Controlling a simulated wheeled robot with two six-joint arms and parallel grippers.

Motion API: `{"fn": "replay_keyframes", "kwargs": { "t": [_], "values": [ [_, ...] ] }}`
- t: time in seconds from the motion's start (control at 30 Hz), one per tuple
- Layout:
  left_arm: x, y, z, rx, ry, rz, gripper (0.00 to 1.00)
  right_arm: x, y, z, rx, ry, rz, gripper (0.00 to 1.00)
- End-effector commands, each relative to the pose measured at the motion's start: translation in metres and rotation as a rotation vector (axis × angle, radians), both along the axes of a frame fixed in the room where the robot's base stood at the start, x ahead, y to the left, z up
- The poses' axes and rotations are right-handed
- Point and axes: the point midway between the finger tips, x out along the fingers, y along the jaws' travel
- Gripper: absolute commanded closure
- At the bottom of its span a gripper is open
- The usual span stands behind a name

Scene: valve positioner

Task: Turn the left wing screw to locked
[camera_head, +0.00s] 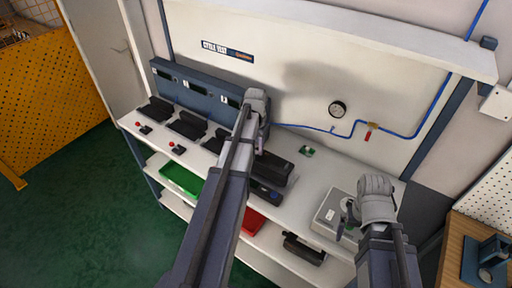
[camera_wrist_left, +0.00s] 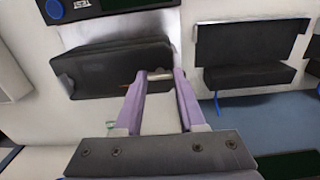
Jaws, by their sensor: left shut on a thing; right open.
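My left gripper (camera_head: 261,148) reaches over the bench to a black boxy device (camera_head: 277,168). In the left wrist view its purple-grey fingers (camera_wrist_left: 160,76) are shut on a small pale piece (camera_wrist_left: 160,72) at the side of a black device body (camera_wrist_left: 115,68). This piece looks like the wing screw, but the fingers cover most of it and its angle cannot be told. In the head view the arm hides the screw.
Black units (camera_head: 187,124) and a blue panel (camera_head: 197,83) stand on the left of the white bench. A gauge (camera_head: 337,109) and a blue hose with a red-handled valve (camera_head: 370,131) are on the back wall. Green (camera_head: 180,178) and red trays sit on the shelf below.

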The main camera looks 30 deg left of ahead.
Motion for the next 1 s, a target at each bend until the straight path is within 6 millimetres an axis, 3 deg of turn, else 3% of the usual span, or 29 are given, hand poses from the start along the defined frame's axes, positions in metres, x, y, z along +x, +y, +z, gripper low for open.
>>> {"fn": "replay_keyframes", "kwargs": {
  "t": [0.03, 0.07, 0.3, 0.67, 1.0],
  "values": [
    [0.0, 0.0, 0.0, 0.0, 0.0, -0.001, 1.0, 0.0, 0.0, 0.0, 0.0, 0.0, 0.0, 0.0],
    [0.0, 0.0, 0.0, 0.0, 0.0, -0.001, 0.59, 0.0, 0.0, 0.0, 0.0, 0.0, 0.0, 0.0],
    [0.0, 0.0, 0.0, 0.0, 0.0, 0.0, 0.32, 0.0, 0.0, 0.0, 0.0, 0.0, 0.0, 0.0],
    [0.0, 0.0, 0.003, 0.0, 0.0, 0.0, 0.3, 0.0, 0.0, 0.003, 0.0, 0.0, 0.0, 0.0],
    [0.0, 0.0, 0.034, 0.0, 0.0, 0.0, 0.3, 0.0, 0.0, 0.034, 0.0, 0.0, 0.001, 0.0]
  ]
}}
